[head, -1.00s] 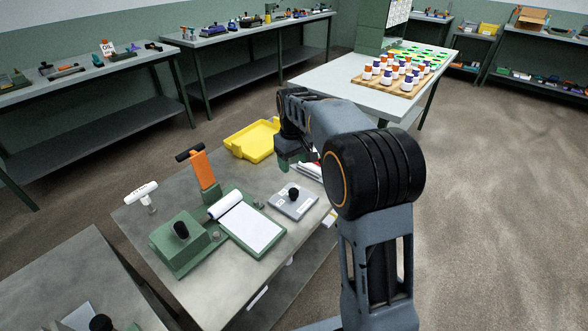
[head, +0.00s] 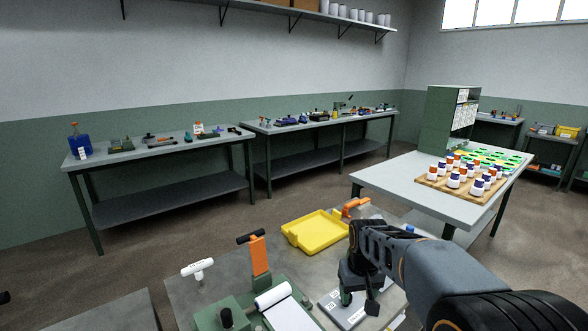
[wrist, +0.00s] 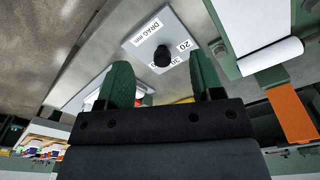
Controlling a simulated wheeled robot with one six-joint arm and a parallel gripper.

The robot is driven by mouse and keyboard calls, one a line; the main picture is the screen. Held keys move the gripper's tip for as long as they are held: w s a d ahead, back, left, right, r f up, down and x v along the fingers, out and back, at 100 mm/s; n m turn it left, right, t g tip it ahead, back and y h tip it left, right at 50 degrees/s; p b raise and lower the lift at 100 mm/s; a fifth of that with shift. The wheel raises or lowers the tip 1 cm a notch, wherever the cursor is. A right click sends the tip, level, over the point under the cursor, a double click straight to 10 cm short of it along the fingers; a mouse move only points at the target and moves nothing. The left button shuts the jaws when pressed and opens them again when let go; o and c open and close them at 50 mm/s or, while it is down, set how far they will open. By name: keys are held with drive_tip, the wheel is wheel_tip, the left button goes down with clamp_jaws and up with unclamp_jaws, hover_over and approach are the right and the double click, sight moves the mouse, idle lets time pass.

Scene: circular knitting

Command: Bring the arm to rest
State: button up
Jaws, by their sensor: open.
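My arm (head: 420,265) reaches in from the lower right of the head view, bent over the near workbench. My gripper (head: 358,296) hangs at its end, pointing down, above the right part of that bench. In the wrist view my gripper (wrist: 160,85) shows two green fingers spread apart with nothing between them. Beyond the fingers lies a grey plate (wrist: 145,45) with a black knob and the label "DRAG mm". The gripper looks apart from the plate. In the head view the arm partly hides the plate (head: 330,306).
A yellow tray (head: 318,232) lies at the bench's back. A table with a board of bottles (head: 462,181) is at the right. Floor lies between the tables.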

drive_tip(key=s+r+t+p, duration=0.1)
drive_tip(key=s+r+p, duration=0.1)
drive_tip(key=s, duration=0.5)
drive_tip(key=s+r+m+t+p, duration=0.1)
drive_tip(key=s+r, duration=0.3)
drive_tip(key=s, duration=0.4)
drive_tip(key=shift+r+t+p, duration=0.3)
drive_tip(key=shift+t+p, duration=0.1)
drive_tip(key=shift+t, duration=0.1)
